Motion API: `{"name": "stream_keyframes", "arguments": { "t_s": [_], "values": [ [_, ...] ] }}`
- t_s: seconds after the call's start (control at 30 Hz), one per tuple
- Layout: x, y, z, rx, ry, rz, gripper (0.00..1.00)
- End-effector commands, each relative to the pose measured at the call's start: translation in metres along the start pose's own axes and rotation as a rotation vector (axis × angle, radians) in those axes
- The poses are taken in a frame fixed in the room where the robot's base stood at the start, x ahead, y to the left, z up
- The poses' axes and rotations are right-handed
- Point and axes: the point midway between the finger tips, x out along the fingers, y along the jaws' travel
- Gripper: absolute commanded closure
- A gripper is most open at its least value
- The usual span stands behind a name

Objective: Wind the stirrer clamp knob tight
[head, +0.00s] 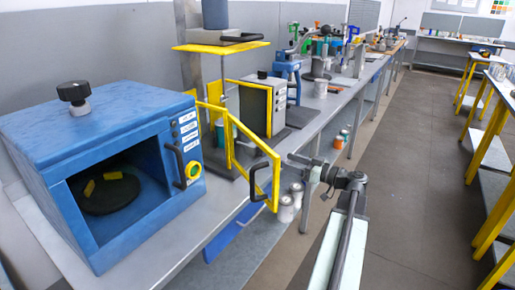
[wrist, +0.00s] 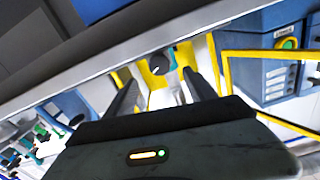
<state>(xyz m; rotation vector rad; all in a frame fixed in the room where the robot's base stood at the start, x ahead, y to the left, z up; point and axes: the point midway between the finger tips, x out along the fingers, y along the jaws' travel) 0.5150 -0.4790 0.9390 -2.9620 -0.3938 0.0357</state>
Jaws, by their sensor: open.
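The stirrer stand with a blue-grey cylinder (head: 215,14) is behind the blue box in the head view, its top cut off by the frame edge. I cannot pick out its clamp knob there. My gripper (head: 292,158) is out over the aisle side of the bench, near a yellow frame with a black handle. In the wrist view my gripper (wrist: 160,85) is open, with its two dark fingers apart. A dark round-ended piece (wrist: 160,62) shows between them against yellow, apparently beyond the fingertips. I cannot tell if it is the clamp knob.
A blue open-fronted box (head: 110,125) with a black top knob (head: 73,92) stands at front left. The yellow frame (head: 272,180) juts past the bench edge. A yellow plate (head: 220,47) and a grey box (head: 262,108) stand behind. The aisle floor (head: 420,180) is clear.

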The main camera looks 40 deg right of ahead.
Motion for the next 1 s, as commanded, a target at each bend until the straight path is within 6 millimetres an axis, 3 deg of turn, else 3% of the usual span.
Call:
{"name": "stream_keyframes", "arguments": {
  "t_s": [0.27, 0.63, 1.0],
  "values": [
    [0.007, 0.001, -0.001, -0.002, 0.003, 0.0, 0.36],
    [0.07, 0.001, -0.001, -0.001, 0.002, -0.001, 0.36],
    [0.079, 0.0, -0.001, -0.001, 0.002, -0.001, 0.39]
  ]
}}
